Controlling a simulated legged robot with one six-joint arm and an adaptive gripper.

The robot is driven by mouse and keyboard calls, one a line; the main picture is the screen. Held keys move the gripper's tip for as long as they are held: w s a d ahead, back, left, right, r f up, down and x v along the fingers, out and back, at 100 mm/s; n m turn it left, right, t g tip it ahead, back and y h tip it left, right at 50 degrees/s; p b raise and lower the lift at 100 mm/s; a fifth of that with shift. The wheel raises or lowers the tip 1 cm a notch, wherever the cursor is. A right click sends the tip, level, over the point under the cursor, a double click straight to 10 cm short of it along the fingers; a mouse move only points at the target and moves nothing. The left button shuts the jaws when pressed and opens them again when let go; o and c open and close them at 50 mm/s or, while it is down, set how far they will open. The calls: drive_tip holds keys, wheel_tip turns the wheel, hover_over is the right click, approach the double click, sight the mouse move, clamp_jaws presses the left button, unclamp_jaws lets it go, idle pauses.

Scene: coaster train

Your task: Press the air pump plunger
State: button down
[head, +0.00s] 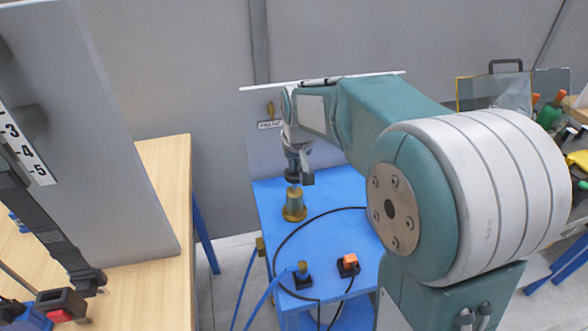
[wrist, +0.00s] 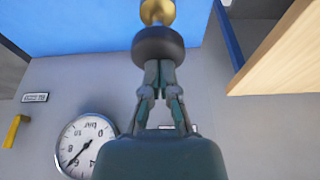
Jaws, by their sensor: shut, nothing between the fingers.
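The air pump (head: 294,211) is a brass cylinder standing upright on the blue table. Its plunger has a dark round knob (head: 292,179) on top. In the wrist view the dark knob (wrist: 158,46) hides most of the brass part (wrist: 157,11) behind it. My gripper (head: 294,168) is directly above the pump, pointing down. In the wrist view my gripper's fingers (wrist: 159,68) are together and empty, their tips at the knob. They look to be touching it or very close; I cannot tell which.
The blue table (head: 335,232) also carries an orange-topped block (head: 348,264), a small brass-topped block (head: 302,276) and a looping black cable. A gauge (wrist: 88,146) shows in the wrist view. A wooden table (head: 165,190) with an upright panel stands left.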

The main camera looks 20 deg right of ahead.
drive_tip(key=v, duration=1)
drive_tip(key=shift+r, duration=0.3)
drive_tip(key=s+f+t, duration=0.1)
drive_tip(key=s+f, duration=0.1)
drive_tip(key=s, duration=0.9)
drive_tip(key=s+f+t, duration=0.1)
drive_tip(key=s+f, duration=0.2)
drive_tip(key=s, duration=0.9)
drive_tip(key=shift+f, duration=0.15)
